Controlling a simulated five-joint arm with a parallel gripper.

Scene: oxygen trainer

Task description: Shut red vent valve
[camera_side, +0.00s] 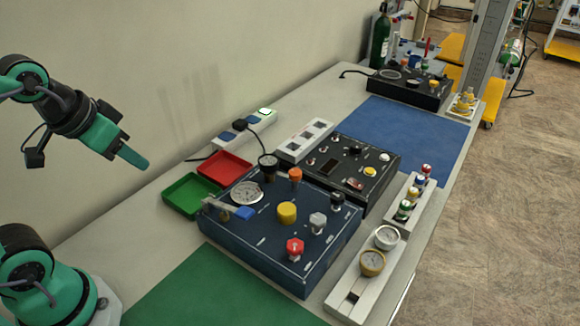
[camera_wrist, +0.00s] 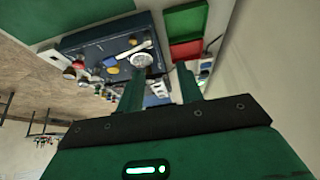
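The red vent valve is a red knob (camera_side: 295,246) on the near front part of a dark blue panel (camera_side: 325,258). In the wrist view the red knob (camera_wrist: 70,73) shows small at the left of the panel (camera_wrist: 92,44). My gripper (camera_side: 137,160) hangs in the air to the left of the panel, well apart from the knob. In the wrist view the two green fingers of my gripper (camera_wrist: 160,80) stand apart with nothing between them.
The panel also carries a yellow knob (camera_side: 287,212), a grey knob (camera_side: 318,221), an orange knob (camera_side: 295,175), a blue lever (camera_side: 244,213) and a gauge (camera_side: 246,193). Red (camera_side: 224,166) and green (camera_side: 188,209) trays lie behind-left. A green mat (camera_side: 215,296) is clear.

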